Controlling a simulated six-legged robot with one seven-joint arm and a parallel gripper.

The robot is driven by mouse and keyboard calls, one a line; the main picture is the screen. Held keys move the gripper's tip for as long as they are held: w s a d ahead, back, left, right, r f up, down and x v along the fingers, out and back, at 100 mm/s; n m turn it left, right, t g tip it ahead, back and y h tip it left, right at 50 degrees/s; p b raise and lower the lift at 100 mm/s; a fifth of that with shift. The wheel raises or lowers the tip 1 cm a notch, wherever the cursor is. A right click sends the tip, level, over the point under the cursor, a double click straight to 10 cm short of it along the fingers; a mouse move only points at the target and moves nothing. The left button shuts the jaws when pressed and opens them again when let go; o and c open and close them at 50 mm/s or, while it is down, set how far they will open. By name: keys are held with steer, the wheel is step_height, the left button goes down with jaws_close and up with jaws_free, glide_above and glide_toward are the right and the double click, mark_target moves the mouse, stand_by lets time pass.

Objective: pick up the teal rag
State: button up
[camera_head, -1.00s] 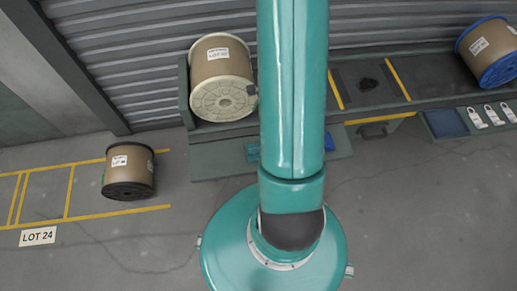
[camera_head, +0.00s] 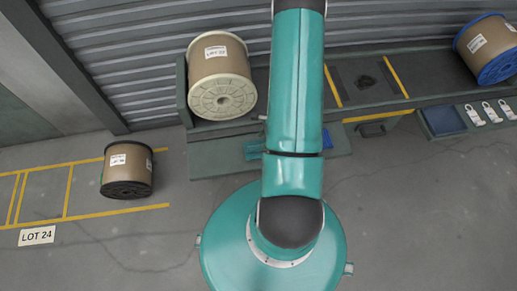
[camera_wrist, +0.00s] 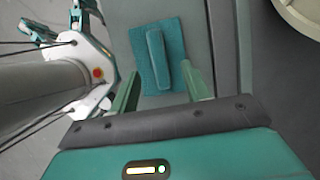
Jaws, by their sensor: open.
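The teal rag (camera_wrist: 175,37) lies flat in the upper middle of the wrist view, with a thicker raised teal strip along its middle. In the head view a small teal patch (camera_head: 254,151) shows on the low grey step, left of my arm and partly hidden by it. My gripper (camera_wrist: 160,88) is open and empty in the wrist view. Its two green fingers point toward the rag, one near each side of its lower end. I cannot tell the height left between fingertips and rag. In the head view my arm hides the gripper.
A large spool (camera_head: 221,78) stands on the shelf above the step. A smaller spool (camera_head: 127,170) stands on the floor at left, by yellow lines. A blue-flanged spool (camera_head: 485,50) sits at the far right. A blue pad (camera_head: 443,120) and white tags lie at right. Floor in front is clear.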

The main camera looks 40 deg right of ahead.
mark_target(259, 146)
steer(key=shift+x, duration=2.4)
steer(key=shift+s+f, duration=0.15)
jaws_close()
